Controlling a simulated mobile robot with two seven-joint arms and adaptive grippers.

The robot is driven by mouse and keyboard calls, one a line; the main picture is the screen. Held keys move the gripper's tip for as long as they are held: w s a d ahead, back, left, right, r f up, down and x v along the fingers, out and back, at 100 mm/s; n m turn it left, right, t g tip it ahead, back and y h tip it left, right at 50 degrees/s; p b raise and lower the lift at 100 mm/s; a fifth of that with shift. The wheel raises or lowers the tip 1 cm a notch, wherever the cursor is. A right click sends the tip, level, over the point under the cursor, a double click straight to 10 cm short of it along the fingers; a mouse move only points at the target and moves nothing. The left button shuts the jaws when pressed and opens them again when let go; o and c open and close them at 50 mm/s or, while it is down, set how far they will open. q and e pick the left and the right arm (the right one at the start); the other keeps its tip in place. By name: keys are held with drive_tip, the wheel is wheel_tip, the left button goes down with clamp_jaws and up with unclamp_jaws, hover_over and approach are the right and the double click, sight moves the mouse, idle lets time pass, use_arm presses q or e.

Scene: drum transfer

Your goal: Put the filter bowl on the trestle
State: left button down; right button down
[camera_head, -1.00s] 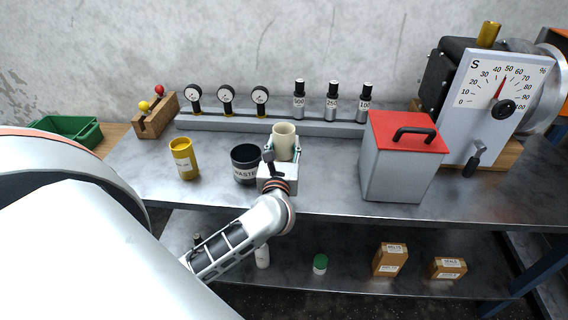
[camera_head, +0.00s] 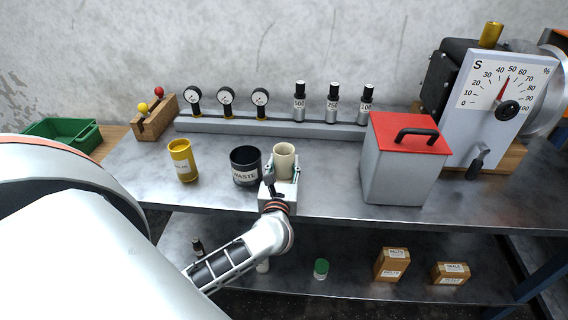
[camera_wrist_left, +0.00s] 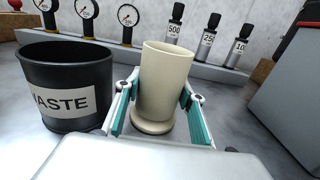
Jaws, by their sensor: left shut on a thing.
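A cream cup (camera_head: 284,161) with a wide round foot, which looks like the filter bowl, stands upright between the fingers of my left gripper (camera_head: 281,178). The left wrist view shows the cup (camera_wrist_left: 164,88) with the teal finger pads of the gripper (camera_wrist_left: 158,117) on both sides of it. The gripper is shut on it. The cup is just right of the black waste pot, over the front part of the bench. I cannot tell whether its foot touches the top. I cannot pick out which thing is the trestle. My right gripper is not in view.
The black waste pot (camera_head: 246,166) and a yellow cup (camera_head: 182,160) stand left on the metal bench (camera_head: 325,189). A red-lidded grey box (camera_head: 397,170) stands right. A rail (camera_head: 285,127) with gauges and black-capped bottles runs behind. Boxes lie on the lower shelf (camera_head: 350,276).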

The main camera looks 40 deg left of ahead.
use_arm(q)
drive_tip(key=c, duration=1.4)
unclamp_jaws()
drive_tip(key=shift+f, duration=0.1)
drive_tip(key=shift+o, duration=0.5)
